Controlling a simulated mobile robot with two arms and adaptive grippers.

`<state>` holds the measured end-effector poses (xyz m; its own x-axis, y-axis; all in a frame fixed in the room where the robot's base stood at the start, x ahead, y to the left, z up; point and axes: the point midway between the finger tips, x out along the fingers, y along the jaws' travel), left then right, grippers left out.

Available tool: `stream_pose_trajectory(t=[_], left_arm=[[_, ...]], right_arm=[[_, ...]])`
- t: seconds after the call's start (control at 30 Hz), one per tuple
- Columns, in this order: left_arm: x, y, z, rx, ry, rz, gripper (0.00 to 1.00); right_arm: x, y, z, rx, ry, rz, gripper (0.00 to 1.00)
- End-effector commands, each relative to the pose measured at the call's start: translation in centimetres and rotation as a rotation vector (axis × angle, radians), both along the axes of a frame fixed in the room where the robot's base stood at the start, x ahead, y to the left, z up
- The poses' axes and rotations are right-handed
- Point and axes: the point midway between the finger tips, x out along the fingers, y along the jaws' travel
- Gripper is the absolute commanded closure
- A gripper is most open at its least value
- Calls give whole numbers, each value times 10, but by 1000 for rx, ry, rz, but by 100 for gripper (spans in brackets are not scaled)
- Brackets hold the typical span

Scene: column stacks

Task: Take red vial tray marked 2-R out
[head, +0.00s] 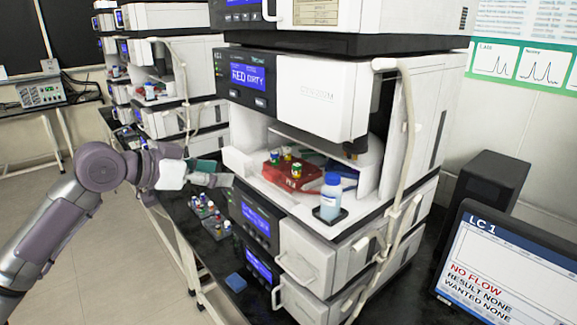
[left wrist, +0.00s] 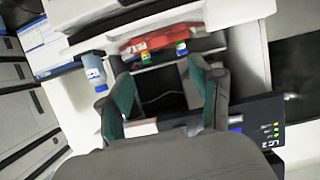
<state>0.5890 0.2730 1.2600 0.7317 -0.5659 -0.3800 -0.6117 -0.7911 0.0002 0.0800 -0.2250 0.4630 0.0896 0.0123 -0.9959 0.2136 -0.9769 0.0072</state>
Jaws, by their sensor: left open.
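A red vial tray (head: 283,176) sits inside the open bay of the instrument, with several coloured-capped vials standing in it. It has a pale mark on its front that is too small to read surely. In the left wrist view the red tray (left wrist: 150,38) lies beyond the fingertips. My left gripper (head: 218,172) is open and empty, to the left of the bay opening and apart from the tray. Its spread green-padded fingers also show in the left wrist view (left wrist: 162,90). My right gripper is not in view.
A blue-capped bottle (head: 330,197) stands in a small dark holder to the right of the tray. The instrument display (head: 247,77) reads RED DIRTY. A monitor (head: 505,270) stands right.

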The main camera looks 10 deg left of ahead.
Motion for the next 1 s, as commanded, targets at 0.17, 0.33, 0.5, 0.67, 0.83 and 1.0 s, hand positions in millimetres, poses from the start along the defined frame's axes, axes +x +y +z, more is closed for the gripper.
stream_pose_trajectory(t=[0.17, 0.33, 0.5, 0.67, 0.83, 1.0], left_arm=[[20, -21, -6, -4, 2, -10, 35], [44, -38, -19, -3, 1, -7, 35], [57, -47, -28, -2, -1, -5, 35], [66, -54, -32, -1, 2, -6, 35], [86, -68, -43, -4, 2, -5, 35], [96, -75, -51, -1, 0, -4, 35]], right_arm=[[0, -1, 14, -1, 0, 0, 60], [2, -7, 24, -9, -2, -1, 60], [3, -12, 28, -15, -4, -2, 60], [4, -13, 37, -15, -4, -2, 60], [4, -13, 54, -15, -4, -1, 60], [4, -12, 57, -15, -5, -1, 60]])
